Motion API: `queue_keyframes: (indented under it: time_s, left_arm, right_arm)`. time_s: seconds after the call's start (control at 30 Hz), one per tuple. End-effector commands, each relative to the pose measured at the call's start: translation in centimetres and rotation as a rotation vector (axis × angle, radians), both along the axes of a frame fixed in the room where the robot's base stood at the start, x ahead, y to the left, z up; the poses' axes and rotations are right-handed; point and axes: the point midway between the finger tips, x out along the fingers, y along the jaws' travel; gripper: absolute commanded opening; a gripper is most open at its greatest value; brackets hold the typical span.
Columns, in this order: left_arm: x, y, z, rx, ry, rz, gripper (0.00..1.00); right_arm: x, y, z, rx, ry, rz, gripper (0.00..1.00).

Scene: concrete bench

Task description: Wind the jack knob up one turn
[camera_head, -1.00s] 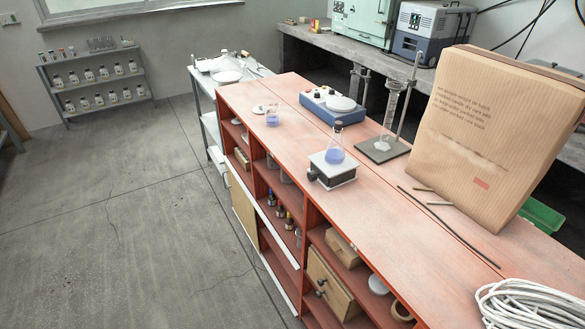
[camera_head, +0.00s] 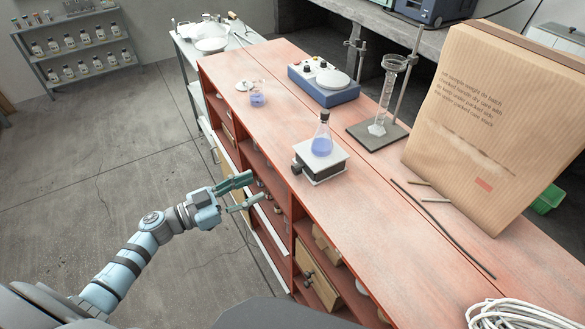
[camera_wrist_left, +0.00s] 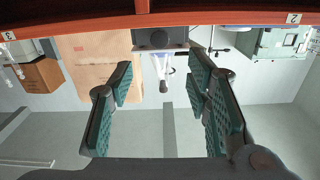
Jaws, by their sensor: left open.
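The lab jack (camera_head: 321,162) stands near the front edge of the red bench, with a white top plate and a dark body. Its dark knob (camera_head: 297,168) faces the bench front. A stoppered conical flask (camera_head: 321,143) with blue liquid stands on the plate. My left gripper (camera_head: 256,187) is open and empty, in front of the bench, apart from the knob. In the left wrist view, which looks upside down, the jack (camera_wrist_left: 175,40) shows beyond the open fingers (camera_wrist_left: 161,75), with the flask (camera_wrist_left: 163,68) hanging below it. My right gripper is not in view.
A beaker (camera_head: 257,98), a blue stirrer (camera_head: 324,86) and a clamp stand (camera_head: 376,134) are behind the jack. A large paper sack (camera_head: 490,130), thin rods (camera_head: 440,225) and white cable (camera_head: 510,315) lie to the right. Open shelves are below the bench top.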

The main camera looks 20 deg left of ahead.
Motion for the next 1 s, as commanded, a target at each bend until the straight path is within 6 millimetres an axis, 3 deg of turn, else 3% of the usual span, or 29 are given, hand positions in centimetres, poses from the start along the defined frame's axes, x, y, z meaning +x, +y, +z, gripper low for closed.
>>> queue_keyframes:
  time_s: [0.13, 0.43, 0.6, 0.87, 1.0]
  left_arm:
    - [3.2, -2.6, 0.2, -0.009, -0.004, 0.003, 0.45]
    - [8.4, -6.9, -0.2, -0.006, -0.001, 0.005, 0.45]
    - [9.5, -7.9, -0.2, -0.005, 0.001, 0.005, 0.45]
    - [9.7, -8.0, -0.2, -0.004, 0.002, 0.005, 0.45]
    - [9.6, -8.0, -0.2, -0.004, 0.002, 0.005, 0.25]
  right_arm:
    - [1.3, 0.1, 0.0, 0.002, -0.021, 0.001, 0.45]
    - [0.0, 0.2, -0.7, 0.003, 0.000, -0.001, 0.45]
    - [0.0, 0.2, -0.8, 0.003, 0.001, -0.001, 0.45]
    - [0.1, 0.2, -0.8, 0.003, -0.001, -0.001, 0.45]
    - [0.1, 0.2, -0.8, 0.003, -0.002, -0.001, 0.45]
